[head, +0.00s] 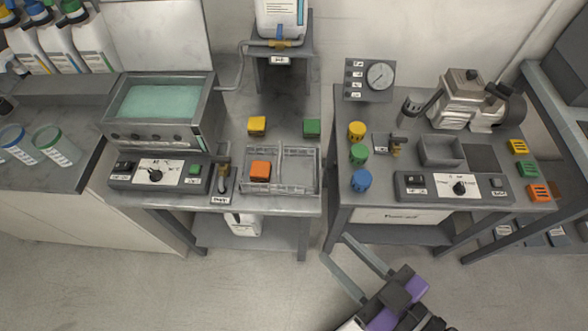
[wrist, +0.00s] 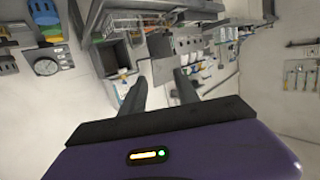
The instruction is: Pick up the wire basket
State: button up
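The wire basket (head: 297,188) is a clear grey, two-part basket near the front edge of the left bench. An orange cube (head: 260,171) sits in its left compartment; the right compartment looks empty. My gripper (head: 334,247) is open and empty, low in front of the gap between the two benches, to the right of and apart from the basket. Its two dark fingers (wrist: 161,88) are spread with nothing between them in the wrist view. A wire-framed shape shows at the top of the wrist view; I cannot tell whether it is the basket.
Yellow (head: 257,125) and green (head: 312,127) cubes sit behind the basket. A control panel (head: 160,173) and a small upright tap (head: 222,185) stand to its left. The right bench holds a grey bin (head: 441,150) and coloured cylinders (head: 359,154).

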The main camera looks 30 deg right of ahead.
jog(key=w+a+f+n+y, duration=0.1)
jog(key=w+a+f, duration=0.35)
jog(key=w, duration=0.55)
jog(key=m+g+h+b, duration=0.1)
jog(key=m+g+h, duration=0.4)
jog(key=m+h, duration=0.5)
send_near(279, 159)
jog(key=x, duration=0.2)
jog(key=shift+n+h, duration=0.3)
jog(key=shift+p+x, duration=0.85)
jog(key=shift+x, duration=2.75)
jog(key=shift+a+f, duration=0.1)
grip_shut()
